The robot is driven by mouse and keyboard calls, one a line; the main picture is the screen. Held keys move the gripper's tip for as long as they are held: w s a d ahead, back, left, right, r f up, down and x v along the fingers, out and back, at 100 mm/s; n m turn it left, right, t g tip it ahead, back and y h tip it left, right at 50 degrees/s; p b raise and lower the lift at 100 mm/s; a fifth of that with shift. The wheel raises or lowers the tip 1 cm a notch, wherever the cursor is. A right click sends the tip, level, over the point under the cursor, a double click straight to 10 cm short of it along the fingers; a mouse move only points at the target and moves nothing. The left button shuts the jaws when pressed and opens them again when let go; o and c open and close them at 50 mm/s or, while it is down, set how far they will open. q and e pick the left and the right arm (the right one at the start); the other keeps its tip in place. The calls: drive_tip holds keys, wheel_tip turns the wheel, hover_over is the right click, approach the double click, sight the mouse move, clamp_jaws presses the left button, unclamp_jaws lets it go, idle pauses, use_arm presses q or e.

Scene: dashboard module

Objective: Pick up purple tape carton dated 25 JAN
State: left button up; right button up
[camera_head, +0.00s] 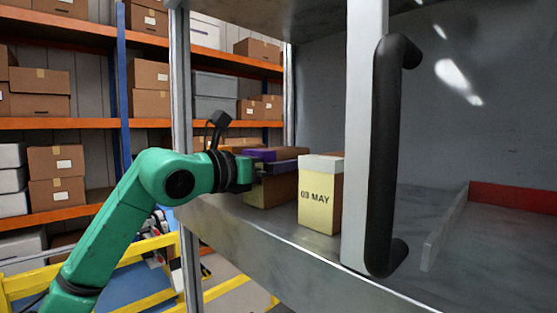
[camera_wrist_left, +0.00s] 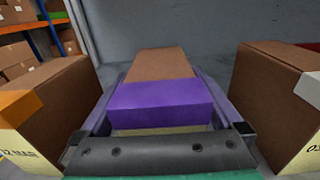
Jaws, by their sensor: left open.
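The carton with purple tape (camera_head: 258,155) stands on the metal shelf in the head view, partly hidden behind my left gripper. Its date label cannot be read. In the left wrist view the purple tape carton (camera_wrist_left: 160,100) lies between the two open fingers, purple tape toward me and brown top beyond. My left gripper (camera_head: 262,168) is open around the carton; it also shows in the left wrist view (camera_wrist_left: 165,130). I cannot tell whether the fingers touch the carton's sides. My right gripper is in neither view.
A white-taped carton marked 03 MAY (camera_head: 320,195) stands close to the right. An orange-taped carton (camera_wrist_left: 45,100) stands close to the left. A metal post with a black handle (camera_head: 385,155) rises in front on the right. A low divider (camera_head: 445,230) lies beyond it.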

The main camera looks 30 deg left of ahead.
use_arm(q)
drive_tip(key=shift+s, duration=0.3)
drive_tip(key=c, duration=0.5)
drive_tip(key=shift+w, duration=0.1)
drive_tip(key=c, duration=1)
clamp_jaws()
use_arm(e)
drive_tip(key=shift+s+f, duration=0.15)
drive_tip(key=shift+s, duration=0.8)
use_arm(q)
drive_tip(key=shift+r, duration=0.15)
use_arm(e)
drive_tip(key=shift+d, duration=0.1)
